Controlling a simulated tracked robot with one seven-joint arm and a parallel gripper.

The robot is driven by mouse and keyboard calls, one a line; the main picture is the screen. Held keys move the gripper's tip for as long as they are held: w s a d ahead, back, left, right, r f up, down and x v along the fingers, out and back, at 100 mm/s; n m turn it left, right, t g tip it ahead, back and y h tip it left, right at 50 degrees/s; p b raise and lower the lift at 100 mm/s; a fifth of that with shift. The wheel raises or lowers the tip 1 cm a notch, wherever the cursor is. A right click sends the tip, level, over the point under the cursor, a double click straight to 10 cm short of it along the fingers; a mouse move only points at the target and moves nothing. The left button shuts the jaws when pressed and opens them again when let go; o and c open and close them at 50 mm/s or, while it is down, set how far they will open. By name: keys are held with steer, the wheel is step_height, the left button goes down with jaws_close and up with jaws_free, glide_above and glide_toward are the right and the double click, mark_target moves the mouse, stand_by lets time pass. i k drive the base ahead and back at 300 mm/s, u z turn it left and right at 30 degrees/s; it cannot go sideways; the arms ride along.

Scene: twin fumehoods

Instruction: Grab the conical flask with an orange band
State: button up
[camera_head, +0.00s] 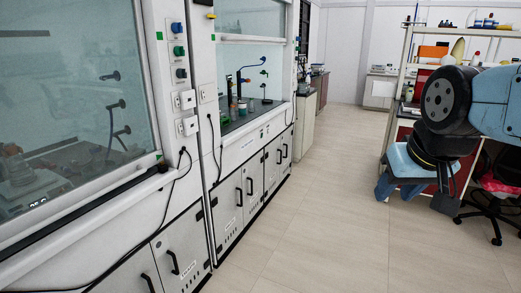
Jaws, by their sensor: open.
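I cannot pick out for certain a conical flask with an orange band. Behind the left hood's glass, a clear glass vessel (14,168) with a brownish-orange patch near its top stands on a device with a lit display (38,205); its shape is blurred. My gripper (413,200) hangs below my arm at the right, apart from both hoods. Its jaws look spread, with nothing seen between them.
The left hood's glass sash (75,90) covers its inside. The far hood's worktop (235,125) is visible under a raised sash. A black cable (120,237) hangs along the front. Shelving (410,65) and a wheeled chair (495,205) stand right. The tiled floor (320,220) between is clear.

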mark_target(233, 115)
steer(key=u, duration=0.05)
steer(key=i, duration=1.2)
steer(key=u, duration=0.2)
steer(key=i, duration=2.35)
steer(key=u, duration=0.2)
